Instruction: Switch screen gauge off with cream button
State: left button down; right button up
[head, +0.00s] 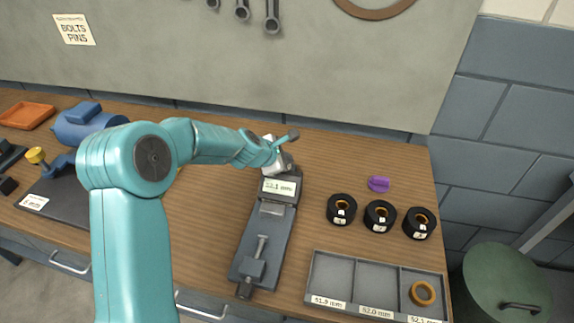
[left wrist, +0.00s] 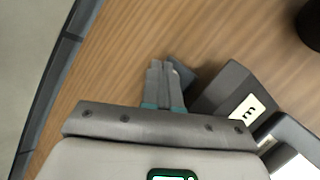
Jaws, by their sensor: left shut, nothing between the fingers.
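The screen gauge (head: 265,235) is a long dark grey device lying on the wooden bench. Its pale screen (head: 279,187) is lit and shows a reading in mm that looks like 52.1. My left gripper (head: 286,165) is at the far end of the gauge, just behind the screen, and its fingertips are hard to make out there. In the left wrist view its two fingers (left wrist: 161,82) are shut with nothing between them. A dark corner of the gauge (left wrist: 226,88) lies right of them; I cannot tell whether they touch it. I cannot make out the cream button. My right gripper is not in view.
Three black rings (head: 341,209) with orange centres stand right of the gauge, with a purple piece (head: 379,184) behind them. A grey tray (head: 335,270) with labelled compartments holds an orange ring (head: 422,293). A blue vise-like machine (head: 85,126) and an orange dish (head: 27,115) are at left.

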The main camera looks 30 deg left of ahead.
pick_arm(q)
jog(key=shift+f+b, duration=0.4)
jog(key=shift+f, duration=0.05)
jog(key=shift+r, duration=0.1)
jog(key=shift+r+p, duration=0.8)
jog(key=shift+p, duration=0.1)
jog(key=shift+r, duration=0.1)
notch_tip(320, 180, up, 6)
jog(key=p, duration=0.6)
jog(key=shift+s, duration=0.1)
